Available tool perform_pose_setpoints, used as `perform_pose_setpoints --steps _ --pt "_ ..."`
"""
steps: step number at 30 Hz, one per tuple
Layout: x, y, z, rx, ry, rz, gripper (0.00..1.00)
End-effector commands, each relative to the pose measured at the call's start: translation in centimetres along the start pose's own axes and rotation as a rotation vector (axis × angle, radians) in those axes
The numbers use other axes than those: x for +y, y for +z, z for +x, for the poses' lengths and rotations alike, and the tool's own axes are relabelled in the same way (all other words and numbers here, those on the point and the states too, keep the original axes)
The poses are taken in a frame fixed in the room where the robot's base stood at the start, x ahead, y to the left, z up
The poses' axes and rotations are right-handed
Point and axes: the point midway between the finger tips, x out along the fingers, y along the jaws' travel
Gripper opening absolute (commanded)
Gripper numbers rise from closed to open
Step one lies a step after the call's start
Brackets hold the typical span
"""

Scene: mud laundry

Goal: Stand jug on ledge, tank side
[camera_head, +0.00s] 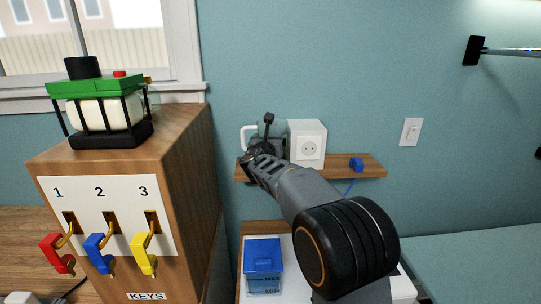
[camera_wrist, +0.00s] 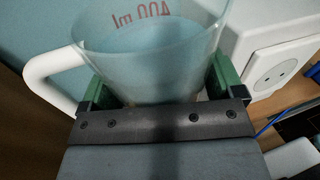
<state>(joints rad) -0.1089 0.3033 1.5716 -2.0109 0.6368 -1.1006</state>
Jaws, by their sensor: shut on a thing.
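The jug (camera_wrist: 150,60) is clear with a white handle (camera_wrist: 50,75) and a red "400 ml" mark. My gripper (camera_wrist: 158,92) is shut on it, with a green-padded finger on each side. In the head view the jug's white handle (camera_head: 243,137) shows left of my gripper (camera_head: 264,142), which hides much of the jug. The jug is at the left end of the wooden ledge (camera_head: 340,168), left of the white socket box. I cannot tell whether its base touches the ledge.
The white socket box (camera_head: 307,145) stands on the ledge close to the jug. A small blue item (camera_head: 356,165) with a cord is farther right. A wooden key cabinet (camera_head: 120,170) bears a green-topped caged object (camera_head: 100,108). The ledge between box and blue item is clear.

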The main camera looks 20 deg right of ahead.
Motion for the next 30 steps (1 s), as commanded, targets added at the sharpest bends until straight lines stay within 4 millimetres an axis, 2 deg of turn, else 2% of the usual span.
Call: perform_pose_setpoints --steps 10,26,27,30 --pt "0.2 -3.9 0.0 -0.002 0.000 0.001 0.44" --pt "0.3 -4.7 0.0 -0.003 0.000 0.002 0.44" --pt "0.3 -4.7 0.0 0.001 0.001 0.000 0.91" --pt "0.3 -4.7 0.0 0.001 0.001 0.000 1.00"
